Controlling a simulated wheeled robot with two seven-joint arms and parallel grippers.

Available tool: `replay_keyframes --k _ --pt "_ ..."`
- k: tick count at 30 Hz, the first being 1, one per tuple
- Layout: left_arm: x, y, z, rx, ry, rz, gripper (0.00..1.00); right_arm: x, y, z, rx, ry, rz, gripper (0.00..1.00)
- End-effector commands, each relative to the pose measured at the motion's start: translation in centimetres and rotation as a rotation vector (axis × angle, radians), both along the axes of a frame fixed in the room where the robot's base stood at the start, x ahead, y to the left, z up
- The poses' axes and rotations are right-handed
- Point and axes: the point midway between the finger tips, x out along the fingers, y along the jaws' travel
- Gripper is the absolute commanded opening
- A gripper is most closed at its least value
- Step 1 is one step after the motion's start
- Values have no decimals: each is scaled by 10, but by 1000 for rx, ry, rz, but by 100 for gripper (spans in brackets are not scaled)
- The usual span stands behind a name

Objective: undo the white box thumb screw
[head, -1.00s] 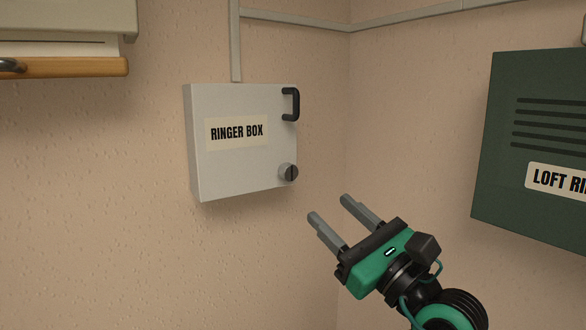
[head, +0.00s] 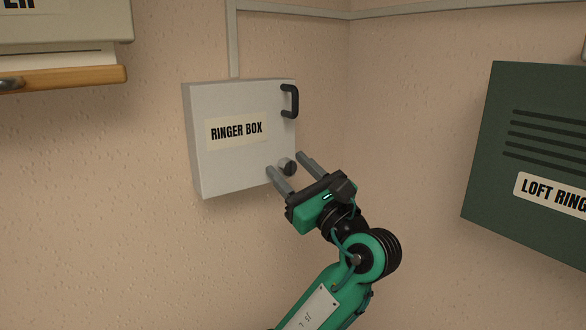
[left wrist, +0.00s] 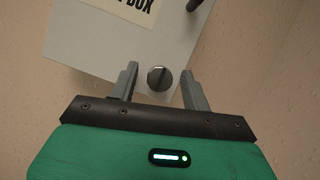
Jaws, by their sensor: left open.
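The white box (head: 225,165), labelled RINGER BOX, hangs on the wall with its door closed. Its round grey thumb screw (head: 288,166) sits at the lower right of the door, with a dark slot across its face. In the left wrist view the thumb screw (left wrist: 159,78) shows between the fingertips, its slot close to upright in that picture. My left gripper (head: 286,166) is open, one finger on each side of the screw. I cannot tell whether either finger touches it. My right gripper is not in view.
A black handle (head: 290,101) stands out from the door's upper right. A green louvred box (head: 490,190) hangs on the right wall. A wooden ledge (head: 70,77) juts out at the upper left. Conduit (head: 233,45) runs above the white box. The wall below is clear.

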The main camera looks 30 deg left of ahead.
Motion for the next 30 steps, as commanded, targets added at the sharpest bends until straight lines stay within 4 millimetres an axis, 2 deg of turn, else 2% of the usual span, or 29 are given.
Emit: replay_keyframes --k 2,8,9,20,30 --pt "0 0 0 0 0 0 44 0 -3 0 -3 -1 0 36" --pt "0 0 0 0 0 0 5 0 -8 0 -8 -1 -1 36" --pt "0 0 0 0 0 0 4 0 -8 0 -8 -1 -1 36" --pt "0 -1 -2 -27 -60 -2 4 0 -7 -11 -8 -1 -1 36" --pt "1 -1 -5 -125 -297 -2 4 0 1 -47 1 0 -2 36"
